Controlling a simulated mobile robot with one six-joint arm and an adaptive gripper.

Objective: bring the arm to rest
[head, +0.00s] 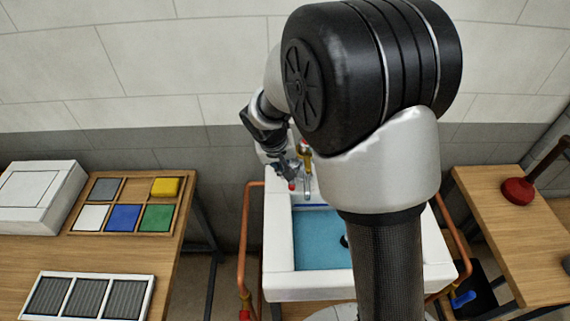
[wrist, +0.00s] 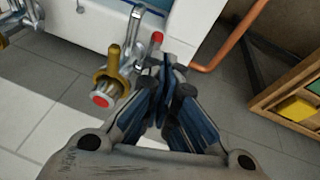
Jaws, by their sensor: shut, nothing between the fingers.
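My arm rises in the middle of the head view and reaches over to the basin, hiding part of it. My gripper (head: 290,176) hangs by the back of the white basin (head: 280,262), close to the tap (head: 307,187). In the wrist view my gripper (wrist: 168,70) has its blue-grey fingers together with nothing between them. A brass fitting with a red and white end (wrist: 106,82) is just left of the fingers, apart from them as far as I can see. The basin (wrist: 82,28) shows beyond the fingertips, and it holds blue water (head: 318,245).
Copper pipes (head: 243,235) flank the basin. The left bench carries a wooden tray (head: 180,205) of coloured blocks, a white box (head: 35,195) and a grille panel (head: 90,297). The right bench (head: 510,240) holds a red plunger (head: 518,190). A wall stands close behind.

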